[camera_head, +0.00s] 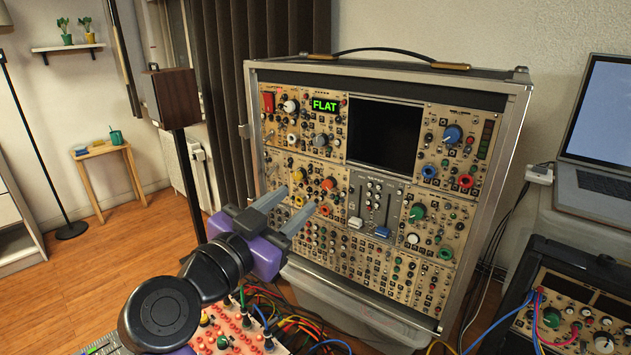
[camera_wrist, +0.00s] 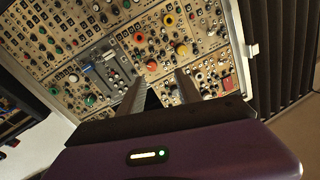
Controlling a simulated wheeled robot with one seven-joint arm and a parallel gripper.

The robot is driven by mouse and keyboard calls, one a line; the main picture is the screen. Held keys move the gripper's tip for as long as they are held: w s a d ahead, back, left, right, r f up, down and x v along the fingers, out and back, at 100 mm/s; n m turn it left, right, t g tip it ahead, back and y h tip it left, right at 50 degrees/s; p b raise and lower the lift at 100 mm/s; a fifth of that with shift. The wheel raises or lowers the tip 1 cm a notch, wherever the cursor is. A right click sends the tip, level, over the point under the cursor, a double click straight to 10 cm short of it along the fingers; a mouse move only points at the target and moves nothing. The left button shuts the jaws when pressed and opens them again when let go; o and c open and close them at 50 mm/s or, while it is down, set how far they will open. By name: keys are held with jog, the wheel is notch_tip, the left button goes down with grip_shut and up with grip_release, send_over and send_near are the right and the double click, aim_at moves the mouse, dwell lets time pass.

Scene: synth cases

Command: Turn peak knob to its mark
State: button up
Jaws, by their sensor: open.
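The synth case (camera_head: 487,200) stands upright, its tan panels full of knobs. The labels are too small to read, so I cannot tell which knob is the peak knob or see its mark. Larger knobs include a white one (camera_head: 290,106), an orange-red one (camera_head: 328,184), a green one (camera_head: 417,212) and a blue one (camera_head: 452,134). A small display (camera_head: 324,105) reads FLAT in green. My gripper (camera_head: 299,199) is open and empty in front of the case's left half. In the wrist view its fingers (camera_wrist: 161,78) point at the panel, and the orange-red knob (camera_wrist: 181,49) lies beyond them.
A laptop (camera_head: 600,130) and another cabled synth case (camera_head: 575,305) stand at the right. A speaker (camera_head: 170,98) stands at the left.

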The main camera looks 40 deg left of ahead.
aim_at(326, 186)
jog(key=shift+m+h, duration=0.5)
jog(key=shift+m, duration=0.3)
jog(key=shift+w+d+f+p, duration=0.15)
jog(key=shift+w+p, duration=0.25)
jog(key=shift+w, duration=1.55)
jog(key=shift+w+d+p, duration=0.1)
jog(key=shift+w+p, duration=0.25)
jog(key=shift+w, duration=1.6)
grip_shut()
